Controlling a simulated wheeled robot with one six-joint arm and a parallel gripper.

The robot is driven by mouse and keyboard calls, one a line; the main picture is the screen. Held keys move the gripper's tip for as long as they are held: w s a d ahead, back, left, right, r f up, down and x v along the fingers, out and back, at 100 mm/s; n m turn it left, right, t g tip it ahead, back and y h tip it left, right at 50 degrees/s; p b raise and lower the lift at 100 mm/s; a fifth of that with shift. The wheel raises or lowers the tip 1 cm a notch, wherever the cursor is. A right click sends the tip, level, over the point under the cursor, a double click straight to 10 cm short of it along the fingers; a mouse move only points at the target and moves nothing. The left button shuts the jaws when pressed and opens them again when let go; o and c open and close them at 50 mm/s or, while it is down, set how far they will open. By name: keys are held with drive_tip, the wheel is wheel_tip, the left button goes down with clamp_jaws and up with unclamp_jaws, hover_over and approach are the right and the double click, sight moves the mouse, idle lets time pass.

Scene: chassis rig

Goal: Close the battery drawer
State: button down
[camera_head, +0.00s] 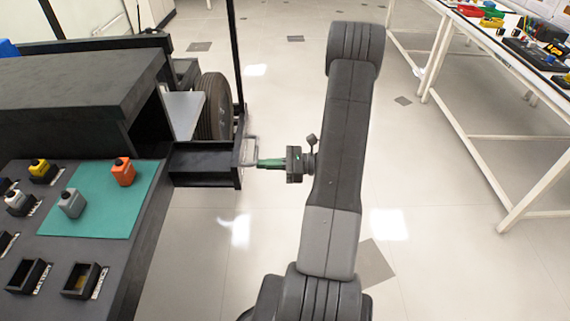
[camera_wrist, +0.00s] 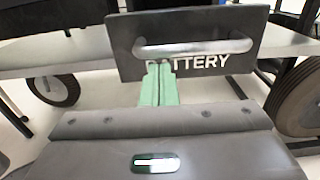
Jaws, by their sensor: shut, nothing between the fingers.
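The battery drawer (camera_head: 205,150) is a black box pulled out from the chassis rig, open at the top, in the head view. Its front panel, lettered "BATTERY" (camera_wrist: 190,68), fills the upper middle of the wrist view. A silver bar handle (camera_wrist: 193,47) spans the panel. My gripper (camera_head: 262,163) is shut with nothing between its green fingers, and points left at the drawer front. In the wrist view the fingertips (camera_wrist: 159,68) overlap the lower edge of the handle and cover a letter. I cannot tell whether they touch the handle or panel.
The rig's dark top (camera_head: 80,85) and a wheel (camera_head: 215,108) lie beside the drawer. A white workbench (camera_head: 480,50) stands at right. The floor between is clear.

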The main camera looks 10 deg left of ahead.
sight(218, 164)
drive_tip(key=shift+x, duration=1.95)
drive_tip(key=b+x, duration=0.1)
drive_tip(key=x, duration=2.2)
drive_tip(key=shift+a, duration=0.65)
drive_tip(key=shift+a+r, duration=0.1)
drive_tip(key=shift+r, duration=0.15)
drive_tip(key=shift+w+b, duration=0.1)
drive_tip(key=shift+b, duration=0.2)
drive_tip(key=v, duration=1.4)
drive_tip(key=shift+d+f, duration=0.2)
